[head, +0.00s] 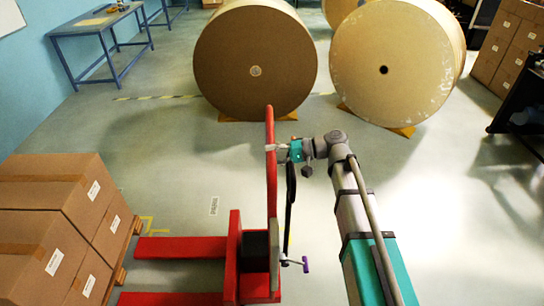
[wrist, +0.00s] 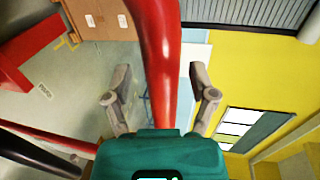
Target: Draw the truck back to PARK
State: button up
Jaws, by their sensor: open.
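The red pallet truck (head: 232,250) stands in the lower middle of the head view, its two forks pointing left. Its tall red handle (head: 270,170) rises upright from the truck body. My gripper (head: 277,147) is at the upper part of this handle, reaching in from the right. In the wrist view the handle (wrist: 160,60) runs between the two fingers of my gripper (wrist: 162,85), which are apart, with gaps on both sides. No legible PARK sign shows; a small printed floor label (head: 213,205) lies behind the forks, too small to read.
Cartons (head: 60,220) on a pallet stand close left of the fork tips, beside yellow floor marks (head: 148,224). Two large paper rolls (head: 255,60) (head: 392,70) on yellow chocks stand behind. A blue table (head: 95,25) is back left. The floor at right is partly clear.

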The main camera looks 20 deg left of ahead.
jog(key=shift+w, duration=0.1)
jog(key=shift+w+d, duration=0.2)
jog(key=d+f+m+t+h, duration=0.1)
jog(key=d+f+t+h, duration=0.1)
jog(key=d+f, duration=0.35)
jog(key=w+d+f+m+t+h, duration=0.1)
jog(key=d+f+h, duration=0.1)
jog(key=d, duration=0.6)
jog(key=d+f+m+t+h, duration=0.1)
jog(key=d+f+t+h, duration=0.15)
jog(key=d, duration=0.45)
jog(key=s+d+f+h, duration=0.1)
jog(key=d+h, duration=0.1)
jog(key=d, duration=0.5)
jog(key=s+d+f+m+h, duration=0.1)
jog(key=s+d+f+h, duration=0.1)
jog(key=d, duration=0.6)
jog(key=s+d+f+m+t+h, duration=0.1)
jog(key=d+f+h, duration=0.1)
jog(key=d+h, duration=0.2)
jog(key=d, duration=0.3)
jog(key=shift+s+d, duration=0.25)
jog(key=shift+s, duration=0.15)
jog(key=shift+a, duration=0.1)
jog(key=shift+c, duration=0.3)
